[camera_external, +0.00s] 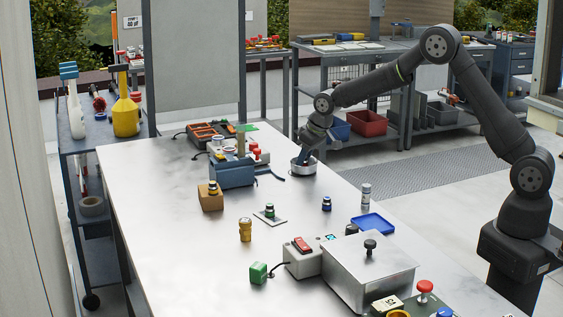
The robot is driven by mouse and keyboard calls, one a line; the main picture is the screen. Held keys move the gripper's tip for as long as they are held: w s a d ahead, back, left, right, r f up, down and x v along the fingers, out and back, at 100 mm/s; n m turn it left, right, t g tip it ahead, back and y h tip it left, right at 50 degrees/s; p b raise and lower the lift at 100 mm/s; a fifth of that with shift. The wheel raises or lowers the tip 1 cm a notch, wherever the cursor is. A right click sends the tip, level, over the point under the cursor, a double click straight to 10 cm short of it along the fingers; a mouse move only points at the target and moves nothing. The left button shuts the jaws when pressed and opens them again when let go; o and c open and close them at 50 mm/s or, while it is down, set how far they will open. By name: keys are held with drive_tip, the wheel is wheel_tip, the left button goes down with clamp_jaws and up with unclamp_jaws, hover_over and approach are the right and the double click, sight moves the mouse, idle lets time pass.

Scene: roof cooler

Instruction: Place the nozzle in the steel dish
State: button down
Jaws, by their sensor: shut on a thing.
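The steel dish (304,170) is a small round metal bowl near the far right edge of the steel table. My gripper (304,158) points down right at the dish, with its fingertips at or just inside the rim. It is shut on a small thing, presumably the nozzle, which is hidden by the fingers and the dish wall. I cannot tell whether the held thing touches the dish floor.
A blue bin (233,172) and an orange tray (209,133) stand left of the dish. Small fittings, a brass cylinder (245,230), a blue tray (373,223) and a lidded steel box (369,270) stand nearer.

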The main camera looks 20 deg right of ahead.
drive_tip(key=c, duration=1.1)
unclamp_jaws()
